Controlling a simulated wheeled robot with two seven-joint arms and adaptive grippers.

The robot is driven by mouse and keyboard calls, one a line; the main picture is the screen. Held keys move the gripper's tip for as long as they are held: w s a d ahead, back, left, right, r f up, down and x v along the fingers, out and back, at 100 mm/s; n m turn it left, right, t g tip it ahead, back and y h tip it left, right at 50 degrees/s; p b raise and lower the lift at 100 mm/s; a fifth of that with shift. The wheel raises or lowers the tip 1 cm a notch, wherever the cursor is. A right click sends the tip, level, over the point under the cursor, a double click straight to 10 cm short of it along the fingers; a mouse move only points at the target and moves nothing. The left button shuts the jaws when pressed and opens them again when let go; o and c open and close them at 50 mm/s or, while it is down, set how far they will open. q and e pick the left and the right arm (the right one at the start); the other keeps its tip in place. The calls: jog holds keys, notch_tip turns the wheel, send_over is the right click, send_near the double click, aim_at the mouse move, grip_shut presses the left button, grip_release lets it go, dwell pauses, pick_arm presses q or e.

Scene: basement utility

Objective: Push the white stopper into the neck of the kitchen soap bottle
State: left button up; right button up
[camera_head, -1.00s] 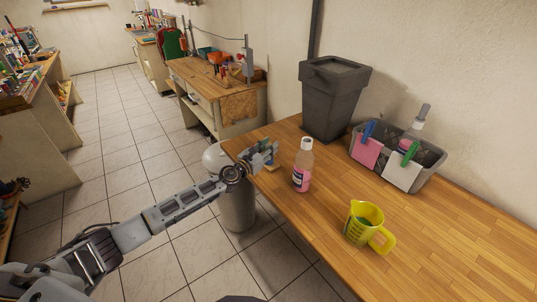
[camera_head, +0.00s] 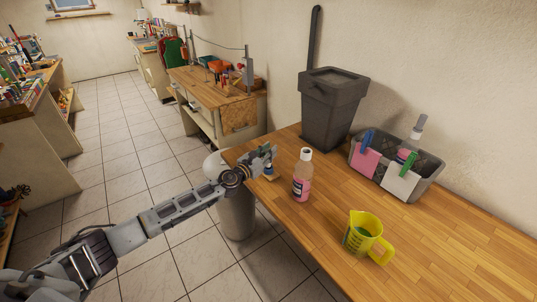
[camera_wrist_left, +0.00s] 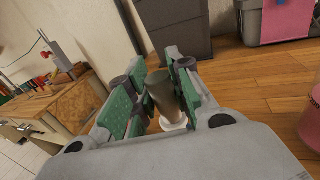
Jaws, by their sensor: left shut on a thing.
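The kitchen soap bottle (camera_head: 302,177) stands upright on the wooden table, with pink liquid, a dark label and an upright neck. Part of it shows at the right edge of the left wrist view (camera_wrist_left: 312,122). My left gripper (camera_head: 268,155) is left of the bottle, at the table's left end, apart from it. Its green pads (camera_wrist_left: 160,98) are shut on the stopper (camera_wrist_left: 166,95), which looks like a grey-olive cylinder with a white lower end. The stopper is small and mostly hidden in the head view. My right gripper is not in view.
A yellow measuring jug (camera_head: 362,238) stands right of and nearer than the bottle. A grey basket (camera_head: 432,175) with clipped cards and a dark bin (camera_head: 333,108) stand at the back. A small tan piece (camera_head: 271,177) lies below my gripper. The front right table is clear.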

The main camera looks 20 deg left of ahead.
pick_arm(q)
notch_tip(320, 180, up, 6)
jog(key=shift+f+p, duration=0.1)
jog(key=shift+p, duration=0.95)
jog(key=shift+r, duration=0.8)
jog(key=shift+d+r+p, duration=0.15)
jog(key=shift+p, duration=0.25)
jog(key=s+d+r+p, duration=0.1)
jog(key=s+d+r, duration=0.3)
jog(key=d+r, duration=0.3)
jog(key=s+d+r+p, duration=0.1)
jog(key=s+d+r, duration=0.3)
jog(key=d+r, duration=0.4)
jog(key=shift+s+r+h, duration=0.3)
jog(key=shift+s+r, duration=0.1)
jog(key=shift+r, duration=0.15)
dwell(0.6)
jog(key=shift+f, duration=0.15)
dwell(0.3)
